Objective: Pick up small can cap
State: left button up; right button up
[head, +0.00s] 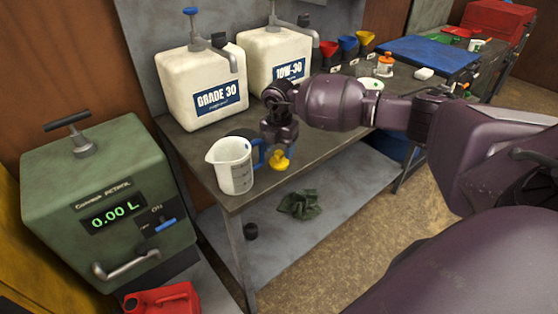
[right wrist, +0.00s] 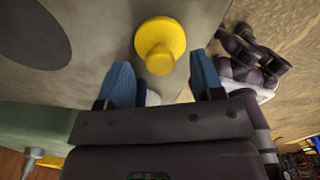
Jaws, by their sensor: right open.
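The small can cap (head: 280,161) is yellow, a wide disc with a narrower round stem. It is at the front edge of the workbench, just right of the measuring jug, directly under my right gripper (head: 279,142). In the right wrist view the cap (right wrist: 160,45) is ahead of the open blue fingers of the right gripper (right wrist: 161,78), roughly centred between them, with nothing held. I cannot tell from these views how much height is left between fingertips and cap.
A measuring jug (head: 231,166) with a blue handle stands close left of the right gripper. Two white oil cans, GRADE 30 (head: 200,85) and 10W-30 (head: 277,57), stand behind. A green petrol dispenser (head: 108,195) is at left. A dark cloth (head: 298,204) lies on the lower shelf.

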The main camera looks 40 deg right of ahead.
notch_tip(320, 180, down, 2)
jog(key=shift+f, duration=0.25)
jog(key=shift+r, duration=0.1)
jog(key=shift+c, duration=0.2)
jog(key=c, duration=0.9)
jog(key=shift+c, duration=0.2)
